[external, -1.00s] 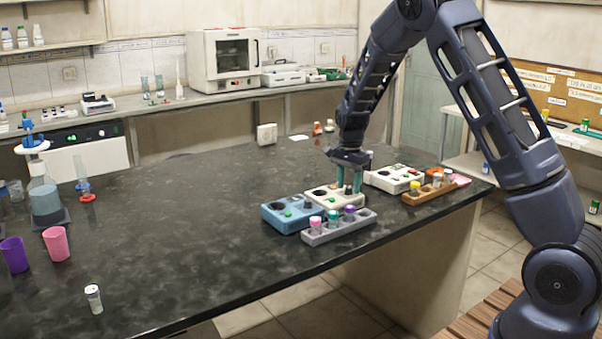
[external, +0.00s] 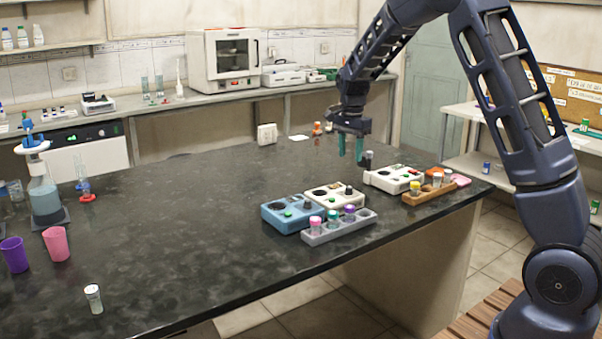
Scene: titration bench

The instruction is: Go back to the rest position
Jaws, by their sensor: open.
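My gripper (external: 351,150) hangs above the black bench, its two teal fingers pointing down. The fingers are apart and nothing shows between them. It is behind and above the white device (external: 336,197) with a dark knob, clear of it in the picture. My arm reaches in from the right side of the view.
A blue device (external: 287,213), a grey rack (external: 338,228) with several capped vials, another white device (external: 393,179) and a brown rack (external: 428,193) stand near the gripper. A flask (external: 45,201), purple cup (external: 14,255), pink cup (external: 56,244) and vial (external: 93,298) stand at left. The bench middle is clear.

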